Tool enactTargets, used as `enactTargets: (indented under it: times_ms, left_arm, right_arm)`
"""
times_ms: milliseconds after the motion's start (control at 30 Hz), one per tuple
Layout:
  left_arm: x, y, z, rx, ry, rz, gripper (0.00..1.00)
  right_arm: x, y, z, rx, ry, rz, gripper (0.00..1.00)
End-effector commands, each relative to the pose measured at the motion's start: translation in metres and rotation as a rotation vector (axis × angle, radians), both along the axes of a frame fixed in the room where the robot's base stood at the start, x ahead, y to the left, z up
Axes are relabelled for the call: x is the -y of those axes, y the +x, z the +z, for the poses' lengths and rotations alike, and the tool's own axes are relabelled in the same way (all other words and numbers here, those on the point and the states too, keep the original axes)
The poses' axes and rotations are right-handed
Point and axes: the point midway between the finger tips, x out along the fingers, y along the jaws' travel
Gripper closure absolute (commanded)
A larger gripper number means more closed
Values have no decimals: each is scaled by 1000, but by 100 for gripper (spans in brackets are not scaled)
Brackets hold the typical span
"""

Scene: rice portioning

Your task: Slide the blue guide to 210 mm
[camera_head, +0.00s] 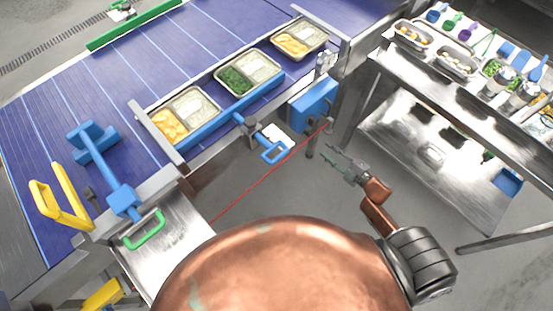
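A long blue guide rail (213,128) lies along the near side of several food trays on the purple conveyor. A blue loop handle (273,152) sticks out from it over the conveyor's near edge. My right gripper (327,155) is to the right of the handle, apart from it, over the floor. Its two fingers look spread, with nothing between them. My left gripper is not in view. No 210 mm mark is readable at this size.
A blue T-shaped piece (95,140), a yellow handle (62,203) and a green handle (144,231) are at the left. A red line (262,180) runs beside the conveyor edge. A blue box (312,103) hangs near the gripper. A steel rack (440,85) with food pans stands right.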

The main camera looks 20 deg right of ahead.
Motion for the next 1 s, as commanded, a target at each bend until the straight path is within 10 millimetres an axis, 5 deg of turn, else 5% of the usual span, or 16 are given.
enactTargets:
  times_ms: [33, 100, 200, 300, 500, 1000]
  left_arm:
    - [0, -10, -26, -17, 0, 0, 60]
    - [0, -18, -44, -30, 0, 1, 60]
    - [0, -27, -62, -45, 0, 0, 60]
    - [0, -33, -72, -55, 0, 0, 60]
    - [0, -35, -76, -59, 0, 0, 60]
    - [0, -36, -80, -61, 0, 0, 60]
  right_arm:
    - [-25, 9, 30, 123, -62, 131, 71]
    - [-67, 4, 84, 293, -138, 312, 71]
    - [-119, -21, 137, 487, -222, 531, 71]
    - [-152, -49, 167, 615, -274, 684, 71]
    - [-179, -71, 189, 707, -305, 790, 71]
    - [-240, -45, 199, 704, -302, 786, 71]
